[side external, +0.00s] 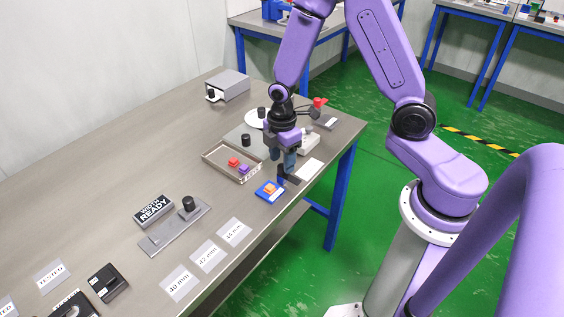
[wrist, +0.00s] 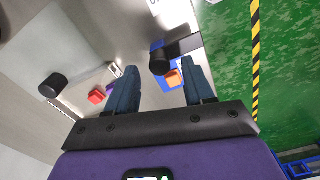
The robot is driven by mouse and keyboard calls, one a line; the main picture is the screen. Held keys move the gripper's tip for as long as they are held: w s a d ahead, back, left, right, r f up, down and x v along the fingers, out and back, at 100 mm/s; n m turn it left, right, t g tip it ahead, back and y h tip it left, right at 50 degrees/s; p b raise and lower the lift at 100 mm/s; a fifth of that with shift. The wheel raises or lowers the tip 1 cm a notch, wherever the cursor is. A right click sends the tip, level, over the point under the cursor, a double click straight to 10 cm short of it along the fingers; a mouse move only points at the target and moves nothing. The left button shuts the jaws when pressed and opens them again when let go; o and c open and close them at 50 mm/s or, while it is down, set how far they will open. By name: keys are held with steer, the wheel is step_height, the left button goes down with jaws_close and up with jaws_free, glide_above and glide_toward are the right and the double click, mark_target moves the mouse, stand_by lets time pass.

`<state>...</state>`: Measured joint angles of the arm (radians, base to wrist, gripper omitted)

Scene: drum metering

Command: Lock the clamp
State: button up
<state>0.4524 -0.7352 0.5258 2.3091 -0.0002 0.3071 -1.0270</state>
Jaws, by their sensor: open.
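My gripper (side external: 282,160) points down over the right end of the bench. Its two dark blue fingers are apart in the wrist view (wrist: 157,90), with nothing held between them. A small blue plate (side external: 265,194) with an orange block (side external: 270,187) lies under and in front of it. A dark bracket (side external: 290,176), perhaps the clamp, stands beside the plate, just below the fingertips. In the wrist view a black round knob (wrist: 160,62) shows between the fingers, beside the orange block (wrist: 173,77). Whether the fingers touch the knob, and the clamp's state, I cannot tell.
A clear-walled tray (side external: 216,164) with red and purple blocks lies left of my gripper. A red-handled device (side external: 319,102) stands behind it. A grey box (side external: 228,86) is at the back. A grey plate with a black knob (side external: 188,204) and a sign (side external: 153,210) lie nearer.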

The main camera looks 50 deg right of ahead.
steer(key=shift+f, duration=0.9)
steer(key=shift+c, duration=0.3)
jaws_close()
